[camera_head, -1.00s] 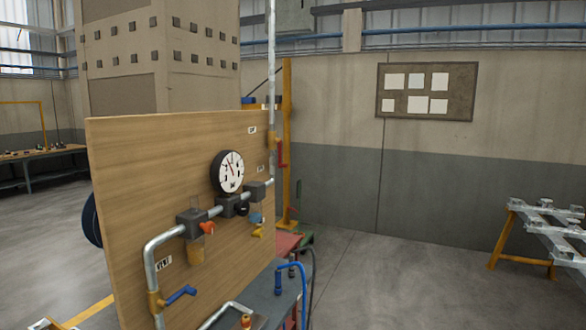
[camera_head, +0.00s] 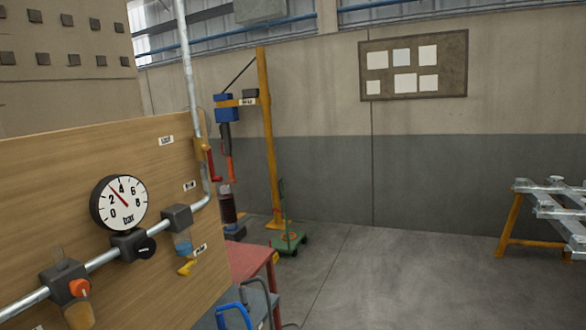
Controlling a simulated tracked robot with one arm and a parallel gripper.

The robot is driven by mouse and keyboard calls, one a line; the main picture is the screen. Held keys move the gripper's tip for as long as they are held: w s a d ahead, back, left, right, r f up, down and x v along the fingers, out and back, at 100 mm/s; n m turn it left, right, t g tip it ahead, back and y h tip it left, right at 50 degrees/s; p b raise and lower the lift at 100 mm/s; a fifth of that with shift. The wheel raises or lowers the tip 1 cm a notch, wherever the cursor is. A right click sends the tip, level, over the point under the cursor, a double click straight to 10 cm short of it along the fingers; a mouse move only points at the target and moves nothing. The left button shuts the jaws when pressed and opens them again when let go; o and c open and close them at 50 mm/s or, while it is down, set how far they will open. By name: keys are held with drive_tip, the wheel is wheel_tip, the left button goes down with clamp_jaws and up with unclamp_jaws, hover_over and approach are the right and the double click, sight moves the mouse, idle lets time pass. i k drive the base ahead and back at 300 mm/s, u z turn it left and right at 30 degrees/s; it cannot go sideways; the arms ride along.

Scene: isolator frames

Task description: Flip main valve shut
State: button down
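A wooden panel (camera_head: 165,160) on the left carries a grey metal pipe (camera_head: 105,257). A valve with a red lever (camera_head: 211,166) sits on the vertical pipe at the panel's right edge. The lever points down, roughly along the pipe. Small white labels are near it, too small to read, so I cannot confirm which valve is the main one. A round pressure gauge (camera_head: 119,202) marked "bar" has its needle between 2 and 4. My gripper is not in view.
A red table (camera_head: 250,262), a yellow post (camera_head: 269,140) and a green trolley (camera_head: 289,243) stand behind. Open floor (camera_head: 370,285) lies to the right of the panel.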

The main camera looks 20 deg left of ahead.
sight(208, 148)
drive_tip(key=u, duration=0.1)
drive_tip(key=i, duration=1.15)
drive_tip(key=u, duration=0.65)
drive_tip(key=i, duration=0.3)
drive_tip(key=u, duration=0.4)
